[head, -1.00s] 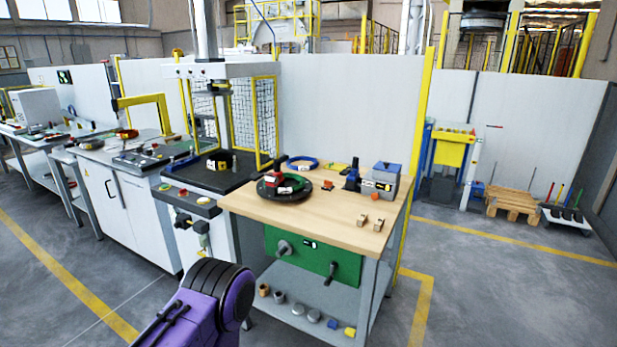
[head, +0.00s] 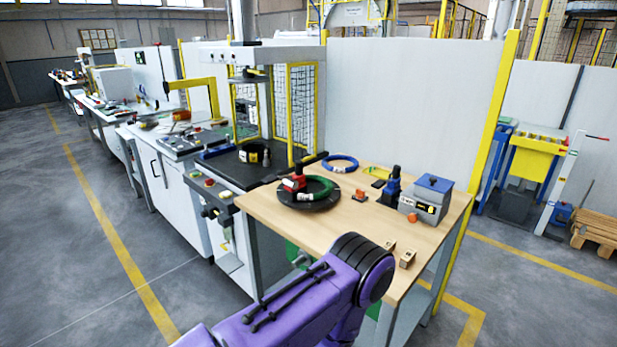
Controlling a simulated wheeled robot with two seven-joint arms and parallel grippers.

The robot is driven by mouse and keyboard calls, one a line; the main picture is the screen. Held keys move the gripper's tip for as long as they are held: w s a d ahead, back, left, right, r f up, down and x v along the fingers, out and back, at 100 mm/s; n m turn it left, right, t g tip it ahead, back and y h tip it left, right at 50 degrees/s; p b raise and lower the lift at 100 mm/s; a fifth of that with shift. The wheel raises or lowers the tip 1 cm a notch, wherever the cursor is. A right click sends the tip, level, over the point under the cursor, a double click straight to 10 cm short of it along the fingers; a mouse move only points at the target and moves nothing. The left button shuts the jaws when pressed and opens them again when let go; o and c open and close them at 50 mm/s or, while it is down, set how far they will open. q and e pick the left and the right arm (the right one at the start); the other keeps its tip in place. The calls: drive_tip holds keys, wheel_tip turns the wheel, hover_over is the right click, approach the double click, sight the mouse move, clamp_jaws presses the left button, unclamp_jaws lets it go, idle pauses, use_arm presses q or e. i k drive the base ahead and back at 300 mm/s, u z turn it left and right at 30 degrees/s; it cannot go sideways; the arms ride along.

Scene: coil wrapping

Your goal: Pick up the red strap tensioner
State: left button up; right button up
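The red strap tensioner (head: 294,183) appears to be the red tool with a black handle on the round black turntable (head: 308,204), on the wooden-topped bench (head: 350,219). It lies by the left side of a green coil (head: 321,187); whether they touch I cannot tell. Neither of my grippers is in view. Only a purple link of one of my arms shows at the bottom centre, in front of the bench, and it hides part of the bench front.
A blue coil (head: 340,163), a dark blue tool (head: 392,188), a grey box with a blue top (head: 428,195) and small wooden blocks (head: 406,258) share the bench. A press with a yellow mesh guard (head: 300,105) stands behind left. Open floor (head: 75,230) lies left.

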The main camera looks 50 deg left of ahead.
sight(298, 183)
drive_tip(key=u, duration=0.5)
drive_tip(key=i, duration=0.7)
drive_tip(key=u, duration=0.7)
